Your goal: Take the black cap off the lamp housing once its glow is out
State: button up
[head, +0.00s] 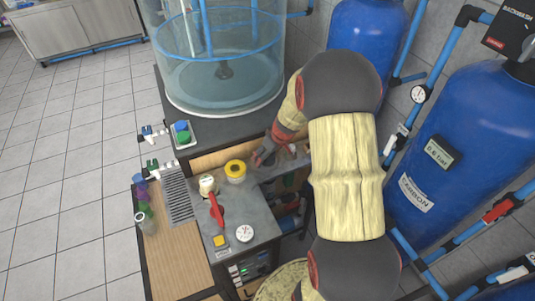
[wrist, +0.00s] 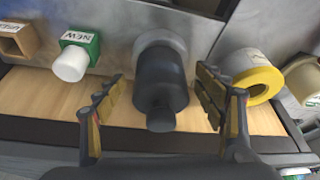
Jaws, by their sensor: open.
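In the wrist view a black cylinder (wrist: 160,85), stepped to a narrower near end, sticks out of a round grey collar (wrist: 160,42) on a grey panel. It looks like the black cap on the lamp housing. I see no glow at it. My gripper (wrist: 160,92) is open, with one finger on each side of the cylinder and a visible gap on both sides. In the head view my gripper (head: 264,153) is at the back edge of the grey bench, and my arm hides the cap there.
Left of the cap, a green block (wrist: 90,42) marked NEW holds a white cylinder (wrist: 71,64); a wooden block (wrist: 18,42) stands farther left. A clear water tank (head: 222,60) and blue vessels (head: 445,150) surround the arm.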

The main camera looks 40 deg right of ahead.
jog(key=c, duration=0.4)
jog(key=c, duration=0.7)
jog(key=shift+c, duration=0.7)
